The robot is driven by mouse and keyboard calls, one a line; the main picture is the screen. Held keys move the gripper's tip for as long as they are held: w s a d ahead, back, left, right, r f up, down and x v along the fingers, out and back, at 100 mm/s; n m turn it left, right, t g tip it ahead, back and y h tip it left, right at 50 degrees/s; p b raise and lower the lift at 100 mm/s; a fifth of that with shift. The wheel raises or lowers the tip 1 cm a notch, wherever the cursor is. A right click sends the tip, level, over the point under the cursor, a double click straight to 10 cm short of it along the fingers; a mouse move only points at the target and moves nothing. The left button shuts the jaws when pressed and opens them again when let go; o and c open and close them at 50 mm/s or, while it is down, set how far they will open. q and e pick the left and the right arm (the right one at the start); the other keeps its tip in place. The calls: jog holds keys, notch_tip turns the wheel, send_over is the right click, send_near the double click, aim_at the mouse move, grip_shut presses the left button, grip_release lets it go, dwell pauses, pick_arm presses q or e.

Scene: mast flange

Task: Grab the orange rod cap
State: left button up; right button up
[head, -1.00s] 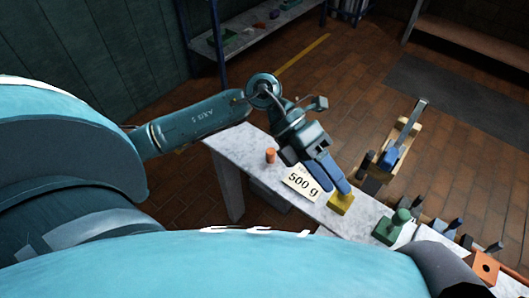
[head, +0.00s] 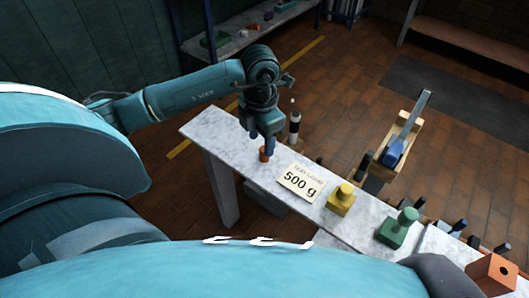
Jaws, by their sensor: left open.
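The orange rod cap (head: 264,155) is a small upright cylinder on the pale stone-topped bench, left of the "500 g" card. My left gripper (head: 267,146) points down right at the cap, with its blue fingers partly in front of the cap's upper part. Its jaws are open. From this angle I cannot tell whether the fingers touch the cap. My right gripper is not in view.
The card (head: 301,182), a yellow knobbed block (head: 341,200) and a green knobbed block (head: 398,229) line the bench (head: 211,129). A black-and-white upright piece (head: 295,125) stands behind the gripper. The bench's left end is clear.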

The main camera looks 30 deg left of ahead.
aim_at(263, 149)
pick_arm(q)
jog(key=f, duration=0.5)
jog(key=shift+w+d+f+b, duration=0.1)
jog(key=shift+w+d+b, duration=0.05)
jog(key=shift+w+b, duration=0.15)
jog(key=shift+c, duration=0.2)
jog(key=c, duration=1)
